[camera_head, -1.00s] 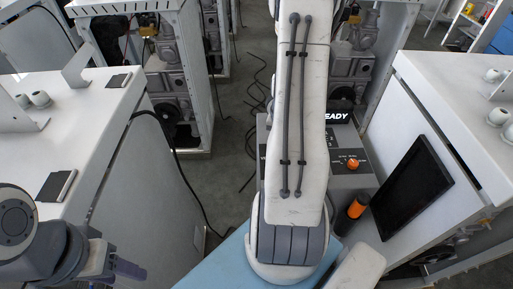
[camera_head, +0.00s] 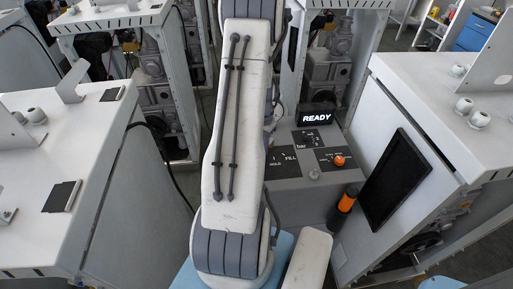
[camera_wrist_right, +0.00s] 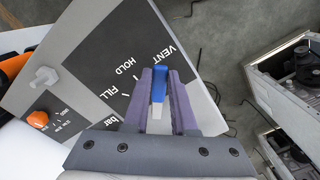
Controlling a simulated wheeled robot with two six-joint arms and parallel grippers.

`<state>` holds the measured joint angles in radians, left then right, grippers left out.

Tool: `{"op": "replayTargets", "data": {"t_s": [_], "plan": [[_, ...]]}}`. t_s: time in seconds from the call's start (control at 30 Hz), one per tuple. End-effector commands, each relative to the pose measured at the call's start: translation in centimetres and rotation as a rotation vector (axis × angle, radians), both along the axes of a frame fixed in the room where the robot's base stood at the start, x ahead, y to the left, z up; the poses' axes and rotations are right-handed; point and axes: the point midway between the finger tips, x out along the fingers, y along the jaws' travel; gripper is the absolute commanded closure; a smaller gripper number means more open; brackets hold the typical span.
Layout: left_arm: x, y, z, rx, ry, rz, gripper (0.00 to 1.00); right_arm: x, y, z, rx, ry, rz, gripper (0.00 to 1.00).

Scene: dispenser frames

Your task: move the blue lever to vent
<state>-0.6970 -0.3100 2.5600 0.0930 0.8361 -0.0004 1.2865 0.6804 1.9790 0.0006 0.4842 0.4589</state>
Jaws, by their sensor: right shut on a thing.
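In the right wrist view the blue lever (camera_wrist_right: 159,84) sits between the purple fingers of my right gripper (camera_wrist_right: 160,90), which is shut on it. The lever's blue end points at the VENT label (camera_wrist_right: 161,44) on the dark dial plate. The HOLD and FILL labels lie to its left in that view. In the head view the control panel (camera_head: 291,184) shows HOLD and FILL, but my right arm hides the lever, VENT and the right gripper. My left gripper is not in view.
A lit READY display (camera_head: 318,118) stands at the panel's back. An orange knob (camera_head: 339,160) is on the panel's right part, and an orange-and-black handle (camera_head: 347,200) is beside it. White cabinets flank both sides.

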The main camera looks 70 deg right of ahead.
Motion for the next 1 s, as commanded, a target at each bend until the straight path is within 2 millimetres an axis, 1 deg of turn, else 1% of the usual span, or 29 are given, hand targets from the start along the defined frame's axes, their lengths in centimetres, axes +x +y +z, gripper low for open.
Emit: {"op": "replayTargets", "data": {"t_s": [0.2,0.23,0.27,0.3,0.57,0.67,0.77,1.0], "plan": [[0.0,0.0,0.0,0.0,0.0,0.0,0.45,-0.1,-0.2,0.1,-0.006,-0.001,-0.004,1.0],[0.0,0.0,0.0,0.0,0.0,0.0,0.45,-0.1,-0.2,0.1,-0.006,-0.001,-0.003,0.64],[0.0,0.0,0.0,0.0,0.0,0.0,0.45,0.0,-0.2,0.1,-0.006,-0.001,-0.003,0.53],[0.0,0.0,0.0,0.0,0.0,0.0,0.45,0.0,-0.2,0.1,-0.006,-0.001,-0.002,0.45],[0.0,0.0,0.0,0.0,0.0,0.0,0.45,0.2,0.0,0.0,-0.004,0.0,0.002,0.45],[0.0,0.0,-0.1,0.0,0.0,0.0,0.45,0.2,0.0,0.4,-0.005,-0.001,0.003,0.45],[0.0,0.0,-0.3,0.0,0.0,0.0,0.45,0.2,-0.1,1.5,-0.007,-0.002,0.003,0.45],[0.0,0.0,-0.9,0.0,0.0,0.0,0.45,0.1,-0.2,6.3,-0.011,-0.002,0.002,0.45]]}}
